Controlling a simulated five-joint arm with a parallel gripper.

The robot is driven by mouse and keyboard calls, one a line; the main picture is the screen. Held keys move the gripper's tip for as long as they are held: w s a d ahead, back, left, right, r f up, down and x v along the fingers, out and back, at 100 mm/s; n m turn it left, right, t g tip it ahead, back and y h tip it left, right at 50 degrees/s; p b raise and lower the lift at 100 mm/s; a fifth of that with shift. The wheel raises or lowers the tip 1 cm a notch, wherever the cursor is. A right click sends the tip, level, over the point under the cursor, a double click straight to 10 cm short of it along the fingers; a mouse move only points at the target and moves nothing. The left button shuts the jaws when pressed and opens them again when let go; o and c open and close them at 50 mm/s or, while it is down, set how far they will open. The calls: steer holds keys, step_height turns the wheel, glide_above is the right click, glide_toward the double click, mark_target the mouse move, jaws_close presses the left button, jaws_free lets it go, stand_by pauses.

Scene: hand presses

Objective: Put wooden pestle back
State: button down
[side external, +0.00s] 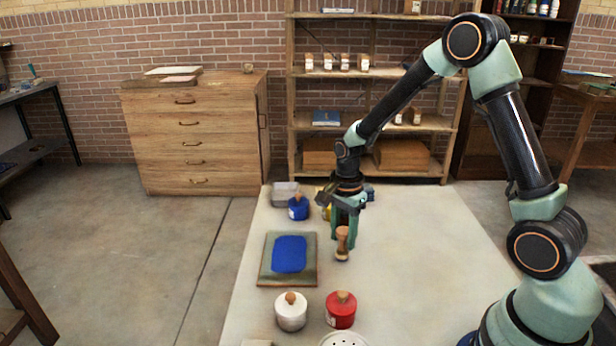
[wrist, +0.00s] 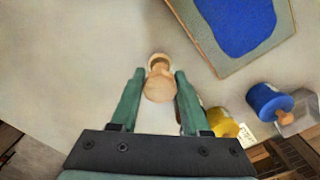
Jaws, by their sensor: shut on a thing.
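The wooden pestle (side external: 342,244) is upright, light brown, narrow in the middle and wider at its ends. It is near the middle of the pale table (side external: 410,260), to the right of the slab with blue paint. My gripper (side external: 345,224) points down and is shut on its upper part. In the wrist view the pestle (wrist: 159,86) is between the two green fingers of my gripper (wrist: 160,74). I cannot tell whether its lower end touches the table or hangs just above it.
A slab (side external: 267,274) bears blue paint (side external: 289,254). A blue pot (side external: 298,209), a partly hidden yellow pot (wrist: 222,123) and a grey box (side external: 284,191) are at the back. White (side external: 291,314) and red (side external: 340,314) pots are in front. The table's right side is clear.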

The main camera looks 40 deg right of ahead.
steer(key=shift+c, duration=1.9)
jaws_free()
steer(key=shift+f, duration=0.15)
step_height(320, 180, up, 12)
steer(key=s+a+r+n+t, duration=0.2)
steer(key=s+r+n, duration=0.2)
steer(key=n, duration=0.5)
steer(key=s+a+r+n+t, duration=0.3)
steer(key=s+r+n, duration=0.1)
steer(key=s+n, duration=0.3)
steer(key=shift+a+r+n+t, duration=0.3)
steer(key=shift+r+n, duration=0.05)
steer(key=shift+n, duration=0.65)
